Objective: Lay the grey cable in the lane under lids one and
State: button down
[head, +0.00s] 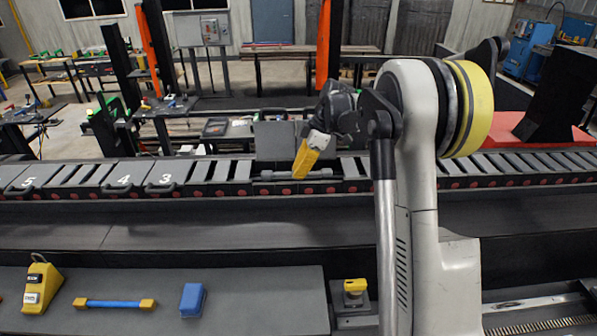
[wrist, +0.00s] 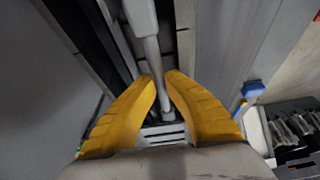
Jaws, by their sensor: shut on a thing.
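The drag chain (head: 220,186) runs across the head view, with a row of slats and lids. My gripper (head: 300,176) points down at it, right of lid three. Its yellow fingers (wrist: 166,92) straddle a pale grey rod (wrist: 153,52), which looks like the grey cable, and are shut on it. In the head view a grey bar (head: 318,174) lies along the chain at the fingertips. A grey panel (head: 281,141) stands upright behind the fingers, like a raised lid; no number shows on it. Lids marked 3 (head: 166,176), 4 (head: 124,178) and 5 (head: 28,181) lie flat.
The front shelf (head: 250,285) holds a yellow wedge-shaped block (head: 40,287), a blue bar with yellow ends (head: 114,303) and a blue block (head: 193,300). A yellow piece (head: 355,288) sits on a small stand. My arm hides part of the chain at right.

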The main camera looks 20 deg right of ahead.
jog(key=c, duration=1.6)
grip_release()
jog(key=shift+r, duration=0.15)
jog(key=shift+r+p, duration=0.35)
jog(key=shift+p, duration=0.15)
jog(key=b+v, duration=0.2)
jog(key=v, duration=0.9)
jog(key=s+a+r+m+t+h, duration=0.15)
jog(key=s+a+r+m, duration=0.25)
jog(key=s+a, duration=0.4)
jog(key=s+a+f+m+t+h, duration=0.1)
jog(key=s+a+f+m, duration=0.2)
jog(key=s, duration=0.4)
jog(key=s+a+f+m+t, duration=0.1)
jog(key=s+a+f+m, duration=0.2)
jog(key=s, duration=0.4)
jog(key=s+a+f+m+t+h, duration=0.1)
jog(key=s+a+f+m+t, duration=0.1)
jog(key=s, duration=0.4)
jog(key=shift+s+a+f+m+h, duration=0.35)
jog(key=shift+s+a+f+m, duration=0.05)
jog(key=shift+a+f+m, duration=0.3)
